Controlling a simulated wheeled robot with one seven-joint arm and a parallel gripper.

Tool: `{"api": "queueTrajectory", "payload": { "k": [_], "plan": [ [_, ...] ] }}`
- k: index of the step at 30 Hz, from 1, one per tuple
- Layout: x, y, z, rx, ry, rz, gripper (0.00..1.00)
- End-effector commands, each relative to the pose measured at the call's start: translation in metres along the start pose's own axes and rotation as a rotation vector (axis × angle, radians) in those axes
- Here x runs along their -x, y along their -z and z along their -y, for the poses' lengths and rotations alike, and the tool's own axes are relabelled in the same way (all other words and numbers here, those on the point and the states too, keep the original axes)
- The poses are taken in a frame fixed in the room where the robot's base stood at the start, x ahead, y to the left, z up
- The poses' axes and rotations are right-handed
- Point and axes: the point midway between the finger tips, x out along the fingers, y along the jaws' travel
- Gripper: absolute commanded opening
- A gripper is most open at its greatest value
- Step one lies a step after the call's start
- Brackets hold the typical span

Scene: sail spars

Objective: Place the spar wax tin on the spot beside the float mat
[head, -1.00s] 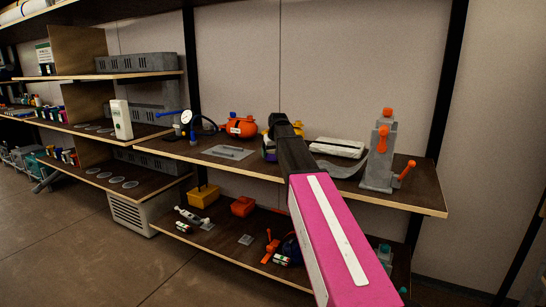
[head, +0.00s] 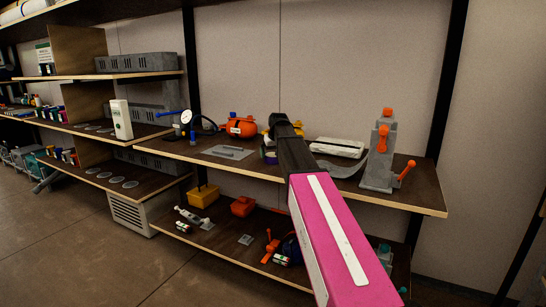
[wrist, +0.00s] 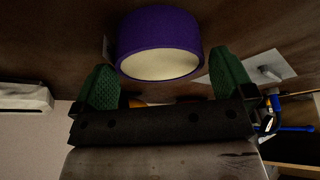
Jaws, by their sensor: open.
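A purple round tin with a pale cream face (wrist: 160,45), which looks like the spar wax tin, lies between my gripper's fingertips (wrist: 164,70) in the wrist view. The green-padded fingers are spread wide, with gaps beside the tin. In the head view, a small part of the purple tin (head: 269,157) shows on the middle shelf, left of my dark wrist, which hides much of it. A flat grey plate (head: 228,152) lies left of it on that shelf. I cannot tell which piece is the float mat or the spot.
On the middle shelf (head: 410,199) stand an orange pot (head: 240,127), a dial gauge (head: 187,118), a white block (head: 337,147) and a grey stand with orange knobs (head: 380,155). The shelf below holds a yellow box (head: 203,195) and several small parts. Bare shelf shows along the front edge.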

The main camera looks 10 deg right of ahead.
Motion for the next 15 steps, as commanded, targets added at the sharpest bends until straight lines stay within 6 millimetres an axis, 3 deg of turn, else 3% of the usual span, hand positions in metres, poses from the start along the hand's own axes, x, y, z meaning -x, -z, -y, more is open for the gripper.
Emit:
{"api": "queueTrajectory", "payload": {
  "k": [9, 15],
  "plan": [
    [0.061, -0.001, 0.000, 0.000, 0.000, -0.001, 1.00],
    [0.089, -0.001, 0.000, 0.000, 0.000, 0.001, 1.00]
  ]
}}
